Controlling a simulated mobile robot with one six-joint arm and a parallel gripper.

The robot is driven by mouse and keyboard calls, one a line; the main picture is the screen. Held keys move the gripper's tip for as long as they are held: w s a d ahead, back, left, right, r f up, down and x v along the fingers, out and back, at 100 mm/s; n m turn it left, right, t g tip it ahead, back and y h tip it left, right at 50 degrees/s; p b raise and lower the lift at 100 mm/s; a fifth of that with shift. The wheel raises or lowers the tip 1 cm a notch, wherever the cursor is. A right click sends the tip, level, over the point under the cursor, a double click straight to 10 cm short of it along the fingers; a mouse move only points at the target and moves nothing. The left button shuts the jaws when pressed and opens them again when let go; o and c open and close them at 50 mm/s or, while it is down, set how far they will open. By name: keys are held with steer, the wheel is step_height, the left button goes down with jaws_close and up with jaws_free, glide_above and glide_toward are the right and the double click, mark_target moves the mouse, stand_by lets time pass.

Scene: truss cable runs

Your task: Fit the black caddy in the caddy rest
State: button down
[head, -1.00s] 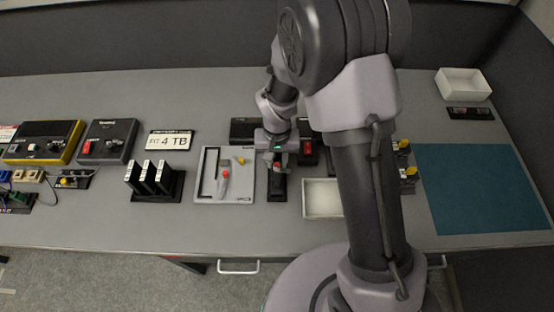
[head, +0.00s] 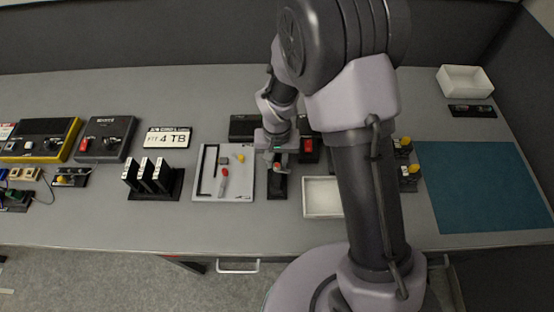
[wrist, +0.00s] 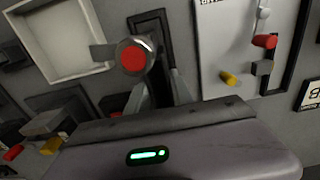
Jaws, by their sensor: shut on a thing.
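My gripper (head: 280,164) is low over the bench, pointing down, shut on what I take to be the black caddy. The caddy is mostly hidden between the fingers, which show in the wrist view (wrist: 162,90). A round grey piece with a red face (wrist: 134,58) shows by the fingertips. A narrow black holder with a raised rim, apparently the caddy rest (head: 277,188), lies just below the gripper. In the wrist view its black frame (wrist: 150,20) shows beyond the red-faced piece. I cannot tell whether the caddy touches it.
A grey board (head: 238,190) with red and yellow pieces lies close on the left, a white tray (head: 322,210) close on the right. A black rack (head: 172,193) holds upright black slabs with white labels. A red-switch block (head: 309,148) stands behind. A blue mat (head: 480,190) is clear.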

steer(key=shift+f, duration=0.25)
steer(key=c, duration=0.7)
jaws_free()
steer(key=shift+r+p, duration=2.6)
steer(key=shift+r, duration=1.2)
